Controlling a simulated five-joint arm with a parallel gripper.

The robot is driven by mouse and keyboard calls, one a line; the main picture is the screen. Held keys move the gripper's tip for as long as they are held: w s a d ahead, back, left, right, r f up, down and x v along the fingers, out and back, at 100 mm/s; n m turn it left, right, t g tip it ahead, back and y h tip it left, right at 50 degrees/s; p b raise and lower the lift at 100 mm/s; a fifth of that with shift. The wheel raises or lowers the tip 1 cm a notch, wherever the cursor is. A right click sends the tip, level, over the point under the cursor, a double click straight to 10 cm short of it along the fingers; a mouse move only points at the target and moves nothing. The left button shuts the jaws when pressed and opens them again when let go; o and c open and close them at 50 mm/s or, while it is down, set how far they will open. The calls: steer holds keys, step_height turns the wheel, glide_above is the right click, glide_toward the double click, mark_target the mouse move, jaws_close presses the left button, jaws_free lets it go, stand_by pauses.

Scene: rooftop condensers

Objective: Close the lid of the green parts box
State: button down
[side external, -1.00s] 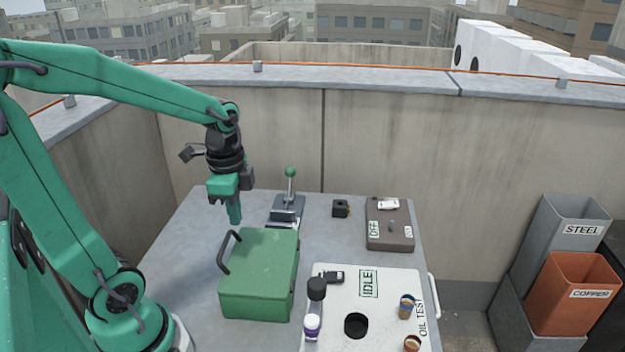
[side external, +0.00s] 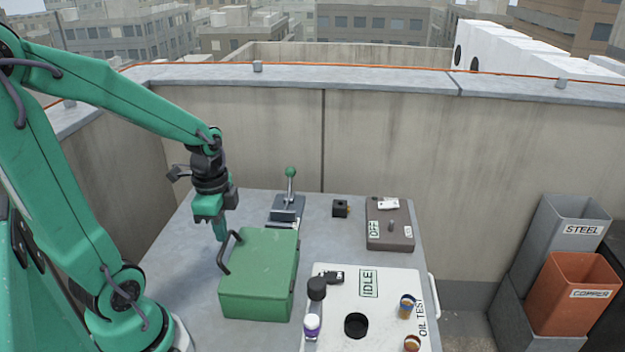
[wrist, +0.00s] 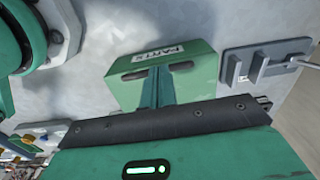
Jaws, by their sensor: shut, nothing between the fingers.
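The green parts box (side external: 262,275) stands on the grey table in the side external view. Its lid (side external: 265,250) lies flat on top and looks closed. A dark handle (side external: 228,252) stands at its left edge. In the wrist view the box (wrist: 195,85) shows a PARTS label (wrist: 160,54). My gripper (side external: 221,239) is shut and empty, pointing down near the far left corner of the box, close to the handle. I cannot tell whether it touches the box. In the wrist view my fingers (wrist: 157,72) hide the middle of the box.
A green-knobbed lever (side external: 290,190) stands behind the box. A small black block (side external: 341,208) and a brown switch box (side external: 390,230) are to its right. A white oil-test panel (side external: 385,285) with bottles is at front right. Steel and copper bins (side external: 572,275) stand beyond the table.

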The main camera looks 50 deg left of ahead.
steer(key=shift+w+r, duration=0.1)
steer(key=shift+r, duration=0.05)
steer(key=shift+w+d+r, duration=0.35)
steer(key=shift+r, duration=0.35)
steer(key=shift+w+d+r, duration=0.3)
steer(key=shift+w+r, duration=0.05)
steer(key=shift+r, duration=0.3)
steer(key=s+a+r, duration=0.2)
steer(key=s+a, duration=0.4)
steer(key=s, duration=0.1)
steer(key=shift+a+r, duration=0.2)
steer(key=shift+r, duration=0.2)
steer(key=shift+w+d+r, duration=0.1)
steer(key=w+d+r+n+t, duration=0.2)
steer(key=d+r+n, duration=0.1)
steer(key=d, duration=0.4)
steer(key=w+d+r+n+t, duration=0.3)
steer(key=d+n, duration=0.2)
steer(key=d, duration=0.2)
steer(key=shift+r+n, duration=0.25)
steer(key=shift+n, duration=0.05)
